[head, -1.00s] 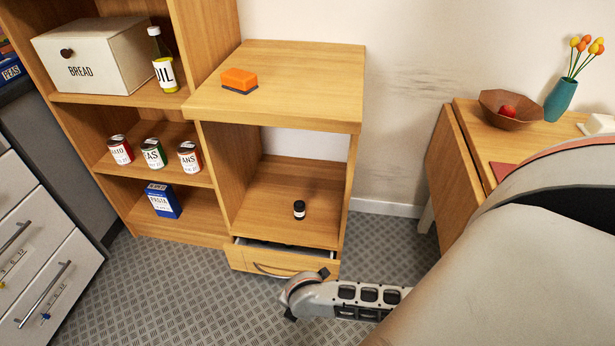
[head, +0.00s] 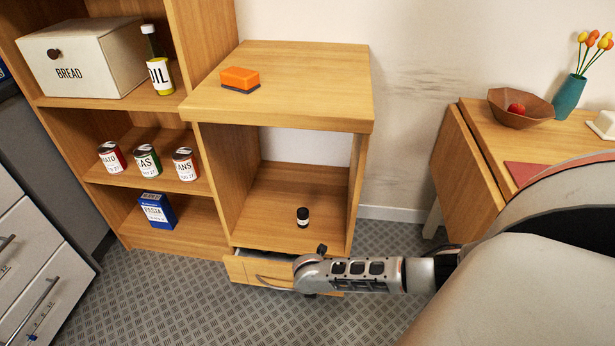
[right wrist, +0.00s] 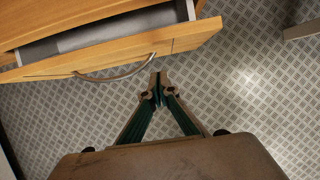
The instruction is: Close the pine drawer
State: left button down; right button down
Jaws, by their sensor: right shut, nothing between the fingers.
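The pine drawer (head: 243,271) is at the bottom of the open pine cabinet and stands partly pulled out. Its curved metal handle is on the front, and the right part of the front is hidden behind my right arm in the head view. In the right wrist view the drawer front (right wrist: 200,37) crosses the top, with a gap showing its grey inside. My right gripper (right wrist: 157,76) is shut and empty, its tips just in front of the drawer near the right end of the handle (right wrist: 118,76). They look apart from the handle. My left gripper is not in view.
A small dark jar (head: 303,217) stands in the cabinet's open compartment, and an orange sponge (head: 240,78) lies on top. A shelf unit (head: 190,240) with tins and a pasta box adjoins on the left. A drop-leaf table (head: 468,170) stands right. Patterned floor in front is clear.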

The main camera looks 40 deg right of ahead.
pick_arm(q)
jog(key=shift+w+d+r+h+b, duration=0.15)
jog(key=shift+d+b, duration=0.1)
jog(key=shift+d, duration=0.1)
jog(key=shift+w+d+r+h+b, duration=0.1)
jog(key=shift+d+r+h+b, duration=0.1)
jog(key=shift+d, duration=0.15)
pick_arm(e)
jog(key=shift+w+d+f, duration=0.15)
jog(key=shift+w+d, duration=1.25)
jog(key=shift+d, duration=0.2)
